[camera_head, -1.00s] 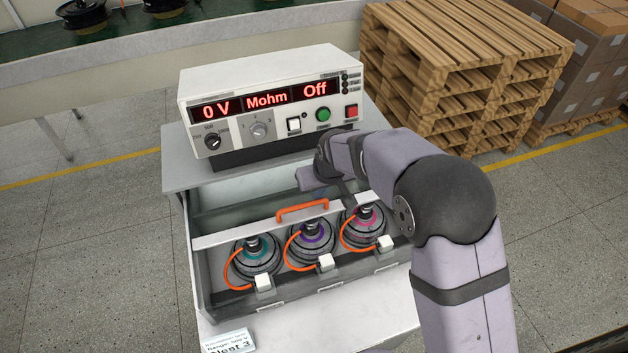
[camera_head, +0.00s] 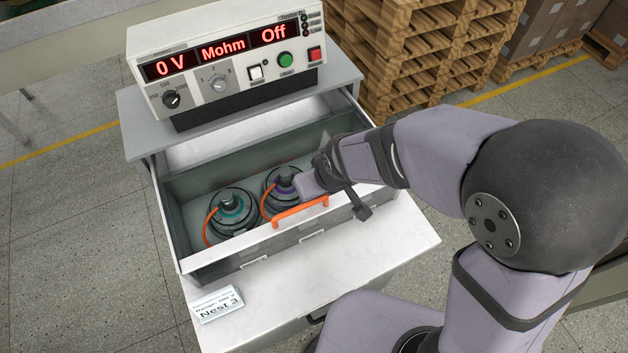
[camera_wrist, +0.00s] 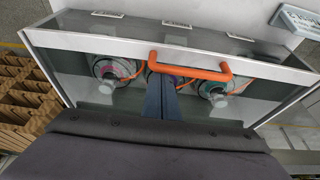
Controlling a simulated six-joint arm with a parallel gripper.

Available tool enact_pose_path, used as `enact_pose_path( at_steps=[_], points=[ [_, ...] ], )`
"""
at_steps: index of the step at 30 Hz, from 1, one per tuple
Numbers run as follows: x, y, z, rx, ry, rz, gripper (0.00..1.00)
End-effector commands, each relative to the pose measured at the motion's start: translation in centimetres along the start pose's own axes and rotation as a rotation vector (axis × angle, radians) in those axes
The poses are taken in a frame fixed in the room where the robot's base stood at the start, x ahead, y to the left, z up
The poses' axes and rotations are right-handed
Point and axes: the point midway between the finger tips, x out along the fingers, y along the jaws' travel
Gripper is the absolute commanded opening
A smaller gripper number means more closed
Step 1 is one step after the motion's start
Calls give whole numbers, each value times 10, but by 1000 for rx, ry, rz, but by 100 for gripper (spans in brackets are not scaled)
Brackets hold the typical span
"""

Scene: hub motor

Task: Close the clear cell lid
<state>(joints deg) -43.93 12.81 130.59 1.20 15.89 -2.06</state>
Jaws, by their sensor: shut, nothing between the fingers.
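The clear cell lid (camera_wrist: 215,95) is see-through and lies low over the metal cell, with its pale front bar (camera_wrist: 90,40) along the cell's front side. Whether the bar rests fully on the rim is hard to tell. The orange handle (camera_head: 300,212) on the bar also shows in the wrist view (camera_wrist: 195,67). My gripper (camera_head: 360,211) is shut and empty, close to the handle's right end in the head view. In the wrist view its dark fingers (camera_wrist: 160,85) point at the bar beside the handle's left end; contact is unclear. Hub motors (camera_head: 232,212) show inside; my arm hides the right end.
The tester (camera_head: 230,55) stands behind the cell and reads 0 V, Mohm, Off. A "Nest 3" card (camera_head: 217,303) lies on the pale bench top at front left. Wooden pallets (camera_head: 420,50) stand behind at right. The bench in front of the cell is mostly clear.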

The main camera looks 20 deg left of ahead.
Motion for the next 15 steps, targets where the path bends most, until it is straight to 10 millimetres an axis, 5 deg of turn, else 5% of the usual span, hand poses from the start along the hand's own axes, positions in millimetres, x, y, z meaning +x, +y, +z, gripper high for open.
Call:
enact_pose_path(
  at_steps=[15],
  points=[
    [-2, 0, 8, 0, -22, 0, 0]
  ],
)
